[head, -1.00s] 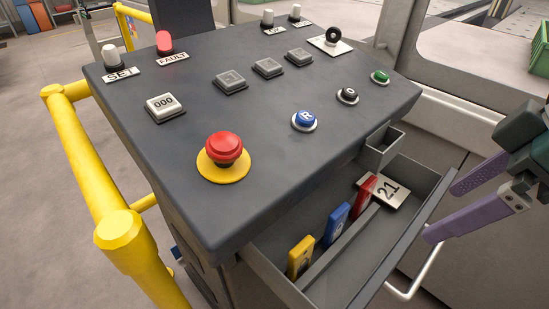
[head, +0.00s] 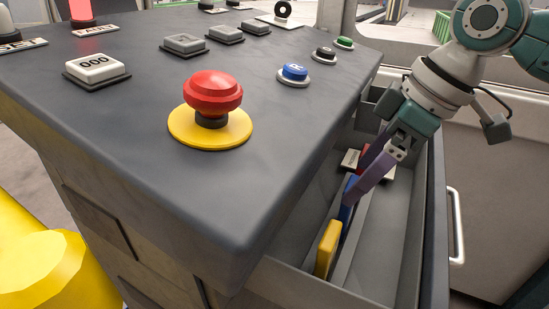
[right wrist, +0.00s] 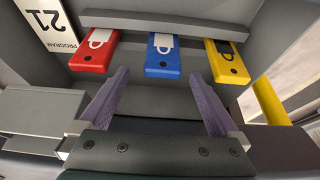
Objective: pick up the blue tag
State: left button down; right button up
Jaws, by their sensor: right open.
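The blue tag (head: 346,205) stands in the open drawer between the yellow tag (head: 327,249) and the red tag (head: 363,158). In the right wrist view the blue tag (right wrist: 163,57) is central, ahead of the fingertips, with a white padlock mark. My right gripper (head: 362,180) reaches down into the drawer, its purple fingers partly covering the blue tag in the head view. In the right wrist view my right gripper (right wrist: 157,82) is open, with nothing between its fingers. My left gripper is not in view.
The drawer's front wall (head: 433,215) and the dark console top (head: 250,110) flank the gripper. A red mushroom button (head: 213,92) sits on the console. A "21" program plate (right wrist: 47,22) lies beyond the red tag (right wrist: 95,52). A yellow rail (head: 45,265) is at lower left.

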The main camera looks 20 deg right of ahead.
aim_at(346, 211)
jog(key=x, duration=0.3)
jog(key=shift+s+a+f+b, duration=0.1)
jog(key=shift+a+f+b, duration=0.1)
jog(key=shift+f+b, duration=0.1)
jog(key=shift+c, duration=0.2)
jog(key=shift+c, duration=1.4)
jog(key=c, duration=1.1)
jog(key=shift+r, duration=0.2)
